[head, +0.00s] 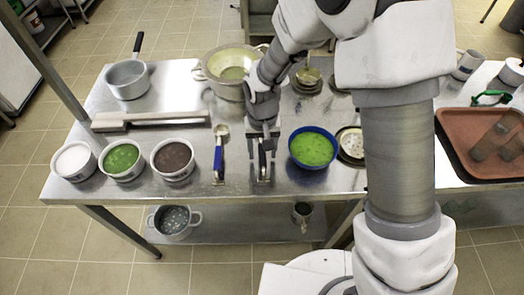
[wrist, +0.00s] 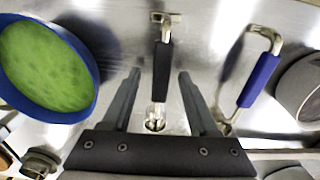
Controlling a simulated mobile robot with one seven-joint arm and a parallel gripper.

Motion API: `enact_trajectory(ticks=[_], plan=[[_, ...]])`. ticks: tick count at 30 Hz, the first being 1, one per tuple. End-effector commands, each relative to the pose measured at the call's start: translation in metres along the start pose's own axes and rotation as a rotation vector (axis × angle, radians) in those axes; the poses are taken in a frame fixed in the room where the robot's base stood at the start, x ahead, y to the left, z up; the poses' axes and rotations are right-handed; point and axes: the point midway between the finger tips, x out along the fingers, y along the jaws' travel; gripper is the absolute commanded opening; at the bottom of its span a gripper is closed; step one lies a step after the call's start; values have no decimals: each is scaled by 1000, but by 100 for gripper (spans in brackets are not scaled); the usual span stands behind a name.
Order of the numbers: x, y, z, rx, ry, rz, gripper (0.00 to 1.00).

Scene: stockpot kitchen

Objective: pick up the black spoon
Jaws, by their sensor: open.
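The black spoon has a black grip (wrist: 162,72) on a metal handle and lies on the steel table in the middle of the wrist view. Its hooked metal end is at the top of that view and its bowl end towards my gripper's base. My gripper (wrist: 159,74) is open, with one finger on each side of the black grip and visible gaps to it. In the head view my gripper (head: 262,155) points down over the spoon and hides most of it. I cannot tell its exact height above the spoon.
A blue-handled ladle (head: 219,155) lies to the left, and a blue bowl of green food (head: 312,148) stands to the right. Several filled pots, including one with brown contents (head: 172,160), stand further left. A pale colander (head: 230,70) is behind my gripper.

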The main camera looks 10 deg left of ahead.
Motion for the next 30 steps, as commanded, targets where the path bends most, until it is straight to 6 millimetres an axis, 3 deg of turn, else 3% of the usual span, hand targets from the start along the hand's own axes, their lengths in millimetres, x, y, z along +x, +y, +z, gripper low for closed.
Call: enact_trajectory(ticks=[3,11,21,30], plan=[[12,0,0,-1,0,0,60],[13,0,0,-1,2,0,60],[13,-1,0,-1,2,-1,0],[13,-1,-1,-1,2,-1,0]])
